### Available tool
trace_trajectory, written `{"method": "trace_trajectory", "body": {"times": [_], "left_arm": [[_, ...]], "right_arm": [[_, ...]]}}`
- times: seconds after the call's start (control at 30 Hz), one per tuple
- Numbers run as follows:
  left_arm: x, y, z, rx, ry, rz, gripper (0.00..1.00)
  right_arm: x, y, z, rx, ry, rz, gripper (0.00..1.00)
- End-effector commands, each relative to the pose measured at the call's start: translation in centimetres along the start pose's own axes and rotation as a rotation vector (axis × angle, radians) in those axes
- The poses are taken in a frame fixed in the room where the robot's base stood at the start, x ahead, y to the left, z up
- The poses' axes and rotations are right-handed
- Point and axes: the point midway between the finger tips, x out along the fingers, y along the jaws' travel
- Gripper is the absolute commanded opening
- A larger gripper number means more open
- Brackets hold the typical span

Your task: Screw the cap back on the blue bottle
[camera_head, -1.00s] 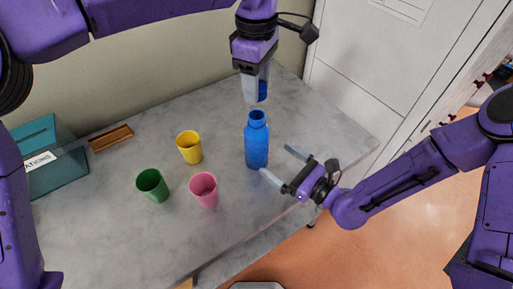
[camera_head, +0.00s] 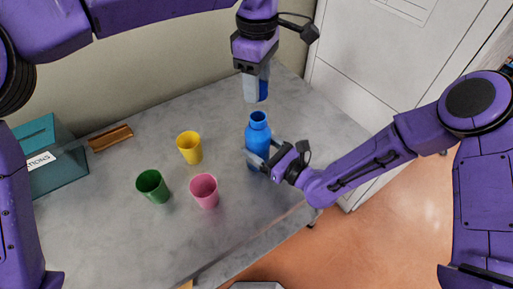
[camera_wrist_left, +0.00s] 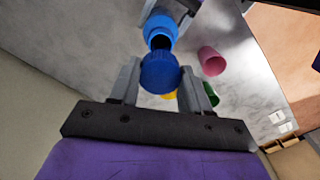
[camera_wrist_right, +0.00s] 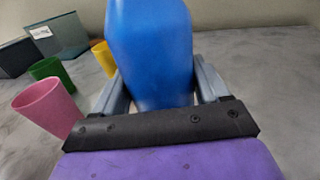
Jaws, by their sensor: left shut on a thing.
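The blue bottle (camera_head: 258,134) stands upright and open-mouthed on the grey table. My left gripper (camera_head: 257,92) points down above the bottle's mouth and is shut on the blue cap (camera_wrist_left: 160,73). The cap is apart from the bottle, with a gap below it; the bottle (camera_wrist_left: 162,27) also shows beyond the cap in the left wrist view. My right gripper (camera_head: 262,156) is at the bottle's lower body, with a finger on each side. In the right wrist view the bottle (camera_wrist_right: 152,50) fills the space between the fingers; whether both touch it I cannot tell.
A yellow cup (camera_head: 190,147), a green cup (camera_head: 152,185) and a pink cup (camera_head: 204,190) stand left of the bottle. The table right of the bottle is clear.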

Motion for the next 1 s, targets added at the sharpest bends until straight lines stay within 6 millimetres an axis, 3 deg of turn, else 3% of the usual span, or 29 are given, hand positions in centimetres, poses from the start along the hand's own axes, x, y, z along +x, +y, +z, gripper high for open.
{"method": "trace_trajectory", "body": {"times": [0.13, 0.47, 1.0], "left_arm": [[0.4, 0.0, 0.0, 0.001, 0.0, -0.002, 0.18], [4.8, -0.1, 0.4, 0.001, -0.001, -0.002, 0.18], [5.1, -0.1, 0.3, -0.001, 0.0, -0.001, 0.18]], "right_arm": [[0.0, 0.0, 0.1, 0.0, -0.002, -0.001, 0.19], [0.0, 0.0, 0.1, -0.001, -0.002, 0.0, 0.19], [0.0, 0.0, 0.1, -0.001, -0.002, 0.0, 0.19]]}}
